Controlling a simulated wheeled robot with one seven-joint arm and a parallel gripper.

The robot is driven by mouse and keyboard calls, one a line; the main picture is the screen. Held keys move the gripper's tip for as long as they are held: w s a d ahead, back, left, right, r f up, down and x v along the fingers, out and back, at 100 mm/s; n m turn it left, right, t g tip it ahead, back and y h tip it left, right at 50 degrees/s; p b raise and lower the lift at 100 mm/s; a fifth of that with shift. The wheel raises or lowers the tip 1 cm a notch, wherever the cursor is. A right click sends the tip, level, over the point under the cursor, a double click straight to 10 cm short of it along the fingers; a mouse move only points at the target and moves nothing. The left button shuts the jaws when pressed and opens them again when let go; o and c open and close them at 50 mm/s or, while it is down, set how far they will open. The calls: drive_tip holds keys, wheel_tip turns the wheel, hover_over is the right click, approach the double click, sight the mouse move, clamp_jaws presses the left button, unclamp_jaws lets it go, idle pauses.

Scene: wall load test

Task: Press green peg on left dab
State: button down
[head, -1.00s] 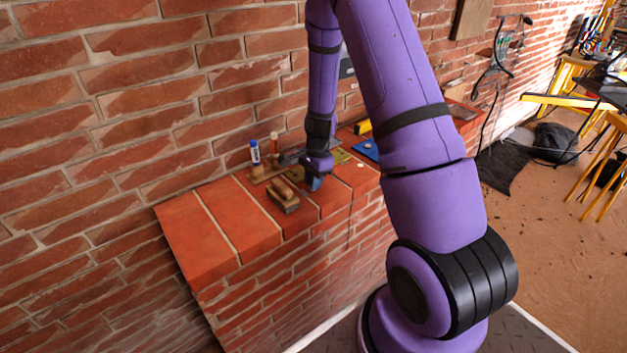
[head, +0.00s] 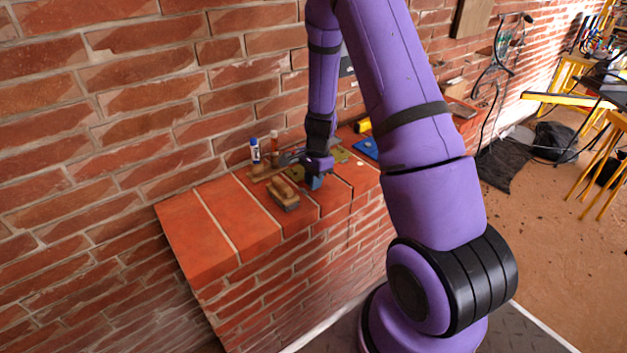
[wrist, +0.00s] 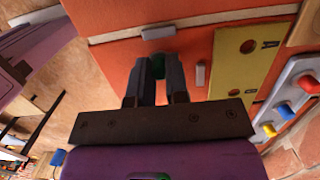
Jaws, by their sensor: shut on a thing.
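My gripper (wrist: 157,82) is shut on the green peg (wrist: 158,66), of which only a small dark green part shows between the fingertips in the wrist view. The gripper also shows in the head view (head: 315,182), low over the red brick ledge; the peg cannot be made out there. In the wrist view a short grey strip (wrist: 158,32) lies beyond the fingertips and another grey strip (wrist: 200,74) lies to their right. I cannot tell whether these are the dabs, or whether the peg touches the ledge.
A wooden-handled brush (head: 284,195) lies left of the gripper. A blue-capped tube (head: 255,152) and a red-brown tube (head: 274,144) stand behind it. An olive plate with holes (wrist: 232,84) and a pale tray with coloured pegs (wrist: 276,118) lie to the right. The ledge's left end is clear.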

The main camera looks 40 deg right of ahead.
drive_tip(key=shift+f, duration=0.2)
idle(0.7)
drive_tip(key=c, duration=0.8)
unclamp_jaws()
drive_tip(key=shift+r, duration=0.15)
drive_tip(key=shift+r, duration=2.85)
drive_tip(key=shift+r, duration=0.1)
